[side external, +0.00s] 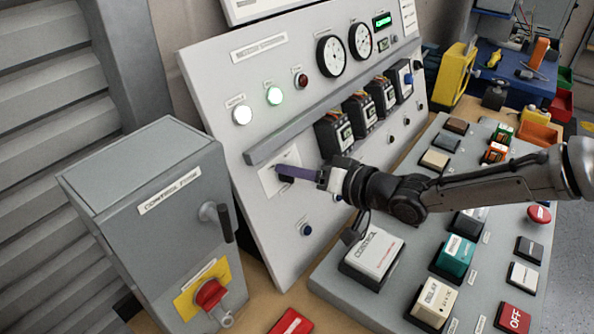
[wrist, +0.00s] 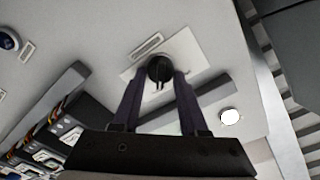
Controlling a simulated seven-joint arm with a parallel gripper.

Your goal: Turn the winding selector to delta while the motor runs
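The winding selector is a black round knob (wrist: 160,68) with a narrow grip bar, on a pale square plate (wrist: 188,53) in the wrist view. In the side view its plate (side external: 268,182) shows on the sloped grey panel, but the knob is mostly hidden by my fingers. My gripper (wrist: 161,76) is at the knob, one dark purple finger on each side, with the tips near the panel face. The fingers are apart, with space around the grip bar. My gripper also shows in the side view (side external: 280,172). The selector's label is too small to read.
A ledge (side external: 300,132) runs just above the selector. A grey control box (side external: 150,220) with a handle stands left; a button desk (side external: 400,305) lies below my arm.

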